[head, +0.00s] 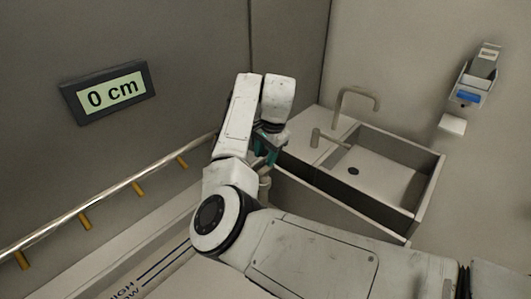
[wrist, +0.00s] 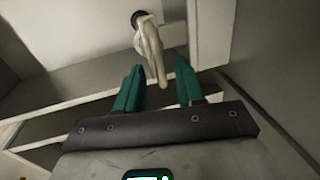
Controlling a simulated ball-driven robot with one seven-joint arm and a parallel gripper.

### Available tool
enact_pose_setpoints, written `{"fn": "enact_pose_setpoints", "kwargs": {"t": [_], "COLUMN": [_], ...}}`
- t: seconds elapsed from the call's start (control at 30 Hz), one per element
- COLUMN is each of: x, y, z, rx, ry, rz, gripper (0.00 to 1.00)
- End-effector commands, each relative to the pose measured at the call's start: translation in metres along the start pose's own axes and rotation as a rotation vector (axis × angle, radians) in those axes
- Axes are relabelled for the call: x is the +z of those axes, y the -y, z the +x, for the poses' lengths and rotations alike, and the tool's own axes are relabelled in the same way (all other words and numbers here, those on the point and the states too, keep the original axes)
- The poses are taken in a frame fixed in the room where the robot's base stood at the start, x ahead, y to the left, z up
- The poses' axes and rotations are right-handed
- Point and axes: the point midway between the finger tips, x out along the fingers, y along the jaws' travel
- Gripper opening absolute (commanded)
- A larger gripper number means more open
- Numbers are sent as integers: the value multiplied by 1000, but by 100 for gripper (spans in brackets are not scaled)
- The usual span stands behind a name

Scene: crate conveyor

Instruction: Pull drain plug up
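My gripper (head: 267,147) is in front of the sink's left side in the head view, partly hidden by my own arm. In the wrist view my gripper (wrist: 159,66) has its two teal fingers apart. A pale, curved handle-like piece (wrist: 150,45) with a dark round base reaches down between the fingertips, with gaps visible on both sides. I cannot tell whether it is the drain plug. The sink (head: 390,147) has a dark round spot (head: 353,170) in its basin, which may be the drain or its plug.
A metal rail (head: 110,200) runs along the left wall. A dispenser (head: 474,80) hangs on the right wall.

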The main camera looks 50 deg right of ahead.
Motion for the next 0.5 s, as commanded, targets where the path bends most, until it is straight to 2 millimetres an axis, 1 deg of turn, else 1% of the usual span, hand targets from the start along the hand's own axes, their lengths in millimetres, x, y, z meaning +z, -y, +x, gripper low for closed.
{"fn": "enact_pose_setpoints", "kwargs": {"t": [0.23,0.5], "x": [0,0], "y": [0,0], "z": [0,0], "rx": [0,0], "ry": [0,-1], "rz": [0,0], "gripper": [37,11]}}
